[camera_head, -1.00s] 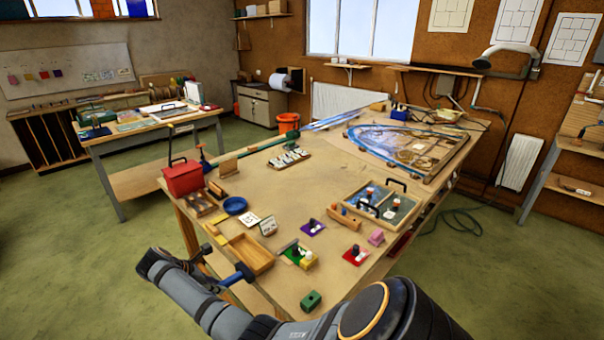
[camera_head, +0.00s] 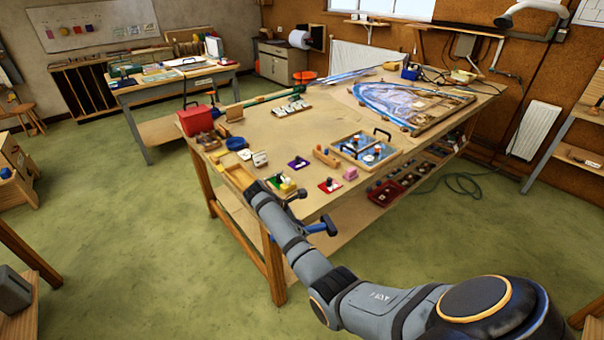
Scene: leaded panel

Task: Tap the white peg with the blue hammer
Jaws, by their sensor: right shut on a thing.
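My right arm comes in from the lower right and reaches over the table's near edge. My right gripper (camera_head: 290,205) is mostly hidden by the arm and is shut on the blue hammer (camera_head: 316,228). The hammer's blue handle sticks out to the right of the arm, with its darker head at the right end, apart from the pegs. Other small white and dark pieces stand on a red base (camera_head: 330,186) and a purple base (camera_head: 299,163). My left gripper is out of view.

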